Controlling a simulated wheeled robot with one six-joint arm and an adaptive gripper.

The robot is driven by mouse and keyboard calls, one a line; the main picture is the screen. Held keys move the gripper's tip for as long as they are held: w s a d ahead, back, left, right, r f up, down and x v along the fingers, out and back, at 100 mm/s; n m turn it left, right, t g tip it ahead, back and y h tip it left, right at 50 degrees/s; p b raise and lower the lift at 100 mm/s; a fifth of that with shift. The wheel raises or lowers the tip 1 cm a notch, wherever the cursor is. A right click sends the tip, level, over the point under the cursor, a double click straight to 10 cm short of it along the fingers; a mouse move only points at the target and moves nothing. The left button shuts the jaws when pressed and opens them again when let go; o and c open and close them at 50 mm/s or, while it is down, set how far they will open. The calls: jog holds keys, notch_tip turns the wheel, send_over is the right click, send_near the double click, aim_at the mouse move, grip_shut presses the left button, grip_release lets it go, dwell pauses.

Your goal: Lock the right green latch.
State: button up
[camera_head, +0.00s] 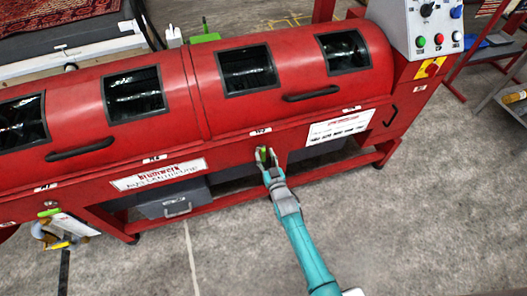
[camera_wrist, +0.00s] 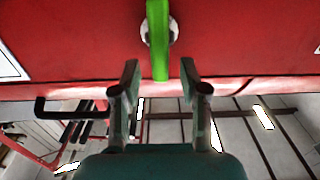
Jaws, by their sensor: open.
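The right green latch (camera_head: 263,153) is on the front of the red machine, below the label near the middle. In the wrist view the green latch (camera_wrist: 158,38) is a bar hanging straight down from a round pale pivot on the red panel. My gripper (camera_wrist: 160,70) is open, with one finger on each side of the latch's lower end and a gap to both. In the head view my gripper (camera_head: 267,159) is at the latch and partly hides it. Another green latch (camera_head: 48,212) is at the far left of the machine front.
The red machine (camera_head: 225,150) has two lids with dark windows and black handles (camera_head: 312,93). A control box (camera_head: 433,30) with buttons stands at the upper right. A grey drawer box (camera_head: 174,201) sits under the machine. The floor (camera_head: 420,235) at right is clear.

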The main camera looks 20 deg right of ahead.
jog(key=shift+w, duration=1.2)
grip_shut()
jog(key=m, duration=0.2)
jog(key=d+m, duration=0.1)
jog(key=m, duration=0.1)
jog(key=shift+f+m, duration=0.1)
jog(key=shift+m, duration=0.2)
jog(key=m, duration=0.3)
jog(key=shift+d+f+m, duration=0.2)
jog(key=shift+d+m, duration=0.15)
jog(key=shift+m, duration=0.05)
jog(key=m, duration=0.4)
jog(key=shift+d+f, duration=0.3)
jog(key=shift+f, duration=0.1)
jog(key=shift+d+f+m, duration=0.1)
jog(key=shift+f+m, duration=0.2)
jog(key=shift+m, duration=1.1)
jog(key=shift+d+f+m, duration=0.1)
jog(key=shift+f+m, duration=0.15)
jog(key=shift+m, duration=1.15)
